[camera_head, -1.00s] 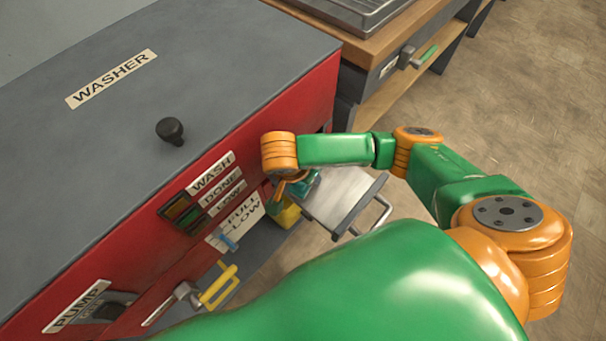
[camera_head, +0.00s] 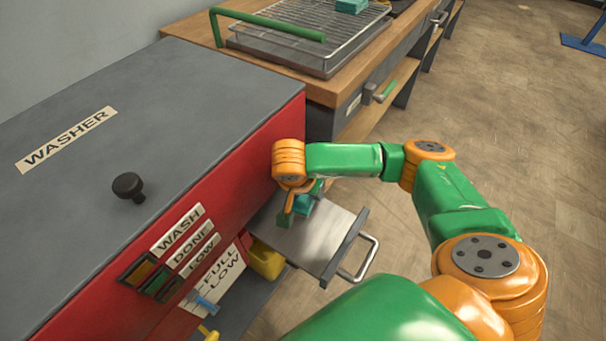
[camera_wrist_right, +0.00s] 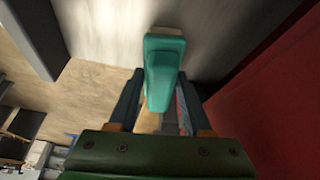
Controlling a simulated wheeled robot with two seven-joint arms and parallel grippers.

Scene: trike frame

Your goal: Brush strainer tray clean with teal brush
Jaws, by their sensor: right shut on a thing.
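The strainer tray (camera_head: 330,247) is a flat grey metal drawer with a bar handle, drawn out from the red front of the washer. My right gripper (camera_head: 292,211) is over the tray, close to the washer front, shut on the teal brush (camera_head: 307,204). In the right wrist view the teal brush (camera_wrist_right: 165,72) sticks out between the dark fingers of my right gripper (camera_wrist_right: 158,112), with the grey tray surface (camera_wrist_right: 105,28) behind it. Whether the bristles touch the tray is unclear. Any dirt on the tray cannot be made out. My left gripper is out of view.
The washer (camera_head: 150,110) has a black knob (camera_head: 128,186) on top and labels on its front. A yellow part (camera_head: 266,261) sits below the tray. A wooden bench (camera_head: 345,92) with a wire rack (camera_head: 310,25) stands beyond. Open floor lies to the right.

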